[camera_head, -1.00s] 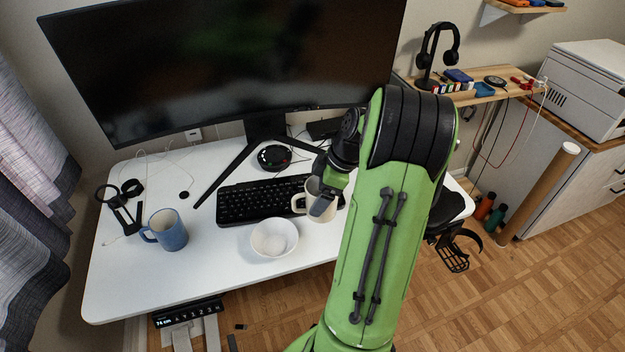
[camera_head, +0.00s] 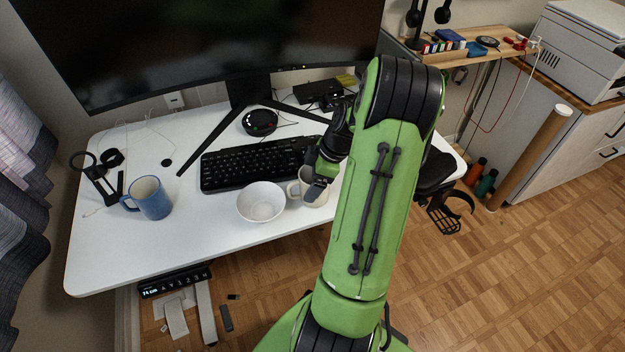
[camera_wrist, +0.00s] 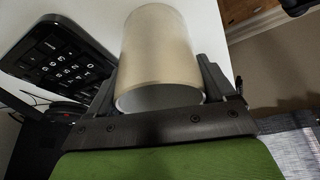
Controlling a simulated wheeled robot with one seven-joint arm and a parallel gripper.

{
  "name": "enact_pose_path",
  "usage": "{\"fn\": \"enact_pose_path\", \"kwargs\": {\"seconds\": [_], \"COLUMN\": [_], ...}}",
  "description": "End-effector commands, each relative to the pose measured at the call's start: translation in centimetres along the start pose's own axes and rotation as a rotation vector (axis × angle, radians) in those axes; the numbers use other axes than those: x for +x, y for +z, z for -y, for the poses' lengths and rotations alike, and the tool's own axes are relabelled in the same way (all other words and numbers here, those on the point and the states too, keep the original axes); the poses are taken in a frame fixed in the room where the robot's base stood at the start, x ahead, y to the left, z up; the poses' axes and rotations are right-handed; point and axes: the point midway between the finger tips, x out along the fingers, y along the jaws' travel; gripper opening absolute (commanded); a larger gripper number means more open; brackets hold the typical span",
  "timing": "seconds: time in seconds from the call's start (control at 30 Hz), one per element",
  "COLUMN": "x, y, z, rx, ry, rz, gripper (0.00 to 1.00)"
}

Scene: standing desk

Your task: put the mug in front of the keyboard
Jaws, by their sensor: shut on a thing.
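A cream mug (camera_head: 308,190) is near the right end of the keyboard, on its front side, just right of the white bowl. Its handle points left toward the bowl. My gripper (camera_head: 318,188) is shut on this mug. In the wrist view the cream mug (camera_wrist: 160,50) lies between the two fingers of my gripper (camera_wrist: 158,85), and the keyboard (camera_wrist: 55,55) is to its left. The black keyboard (camera_head: 255,165) lies in the middle of the desk. A blue mug (camera_head: 150,198) stands at the left of the desk. My arm hides part of the cream mug's right side; I cannot tell whether its base touches the desk.
A white bowl (camera_head: 262,203) stands in front of the keyboard, close beside the cream mug. The monitor (camera_head: 200,45) stands behind on its legs. A black puck-shaped device (camera_head: 260,122) sits behind the keyboard. The white desk (camera_head: 205,235) is bare between blue mug and bowl.

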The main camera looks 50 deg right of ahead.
Motion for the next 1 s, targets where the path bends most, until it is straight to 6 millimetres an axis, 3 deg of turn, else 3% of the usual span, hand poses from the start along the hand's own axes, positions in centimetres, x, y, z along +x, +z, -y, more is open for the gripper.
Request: {"fn": "enact_pose_path", "kwargs": {"seconds": [0.03,0.13,0.43,0.8,1.0], "x": [0.2,0.1,-0.7,-10.1,-12.3], "y": [0.1,0.0,-0.1,-0.2,-0.1], "z": [0.0,0.0,0.0,-0.1,0.0], "rx": [0.000,0.000,0.001,0.001,0.000], "ry": [0.000,0.000,0.001,0.004,0.001], "rz": [0.000,0.000,0.000,0.002,0.000], "gripper": [0.86,1.00,1.00,1.00,1.00]}}
